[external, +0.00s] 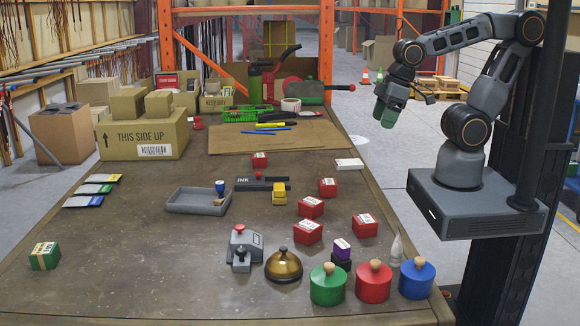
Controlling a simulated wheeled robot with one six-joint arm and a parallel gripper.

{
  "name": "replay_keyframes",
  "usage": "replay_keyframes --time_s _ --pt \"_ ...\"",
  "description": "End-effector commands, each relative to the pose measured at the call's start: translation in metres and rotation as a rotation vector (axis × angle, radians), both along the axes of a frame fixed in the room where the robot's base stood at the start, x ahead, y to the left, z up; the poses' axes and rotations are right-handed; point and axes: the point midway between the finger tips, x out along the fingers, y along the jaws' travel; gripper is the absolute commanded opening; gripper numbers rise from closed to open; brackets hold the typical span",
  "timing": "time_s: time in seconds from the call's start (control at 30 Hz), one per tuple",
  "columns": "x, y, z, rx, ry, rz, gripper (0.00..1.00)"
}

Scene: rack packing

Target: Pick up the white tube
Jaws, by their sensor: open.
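The white tube (397,248) is a small pale, pointed shape standing near the table's front right corner. It is just behind the gap between the red lidded jar (373,284) and the blue lidded jar (416,279), and its lower end is partly hidden by them. My gripper (385,120) hangs in the air beyond the table's right edge, pointing down, far behind and well above the tube.
A green lidded jar (328,285), a purple-topped dark box (342,250) and a brass bell (283,265) stand left of the tube. Several red boxes (308,232) lie behind. A grey tray (197,201) is mid-table. Bare tabletop (130,250) lies at left.

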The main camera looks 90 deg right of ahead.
Motion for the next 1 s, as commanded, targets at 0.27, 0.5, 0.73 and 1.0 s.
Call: replay_keyframes --time_s 0.27,0.5,0.73,1.0 --pt "0.0 0.007 -0.004 0.0 0.001 0.031 0.72" --pt "-0.011 0.082 -0.055 -0.031 0.103 0.353 0.72" --pt "-0.046 0.155 -0.123 -0.344 0.215 0.94 0.72" --pt "-0.083 0.224 -0.179 -1.024 0.167 1.771 0.72"
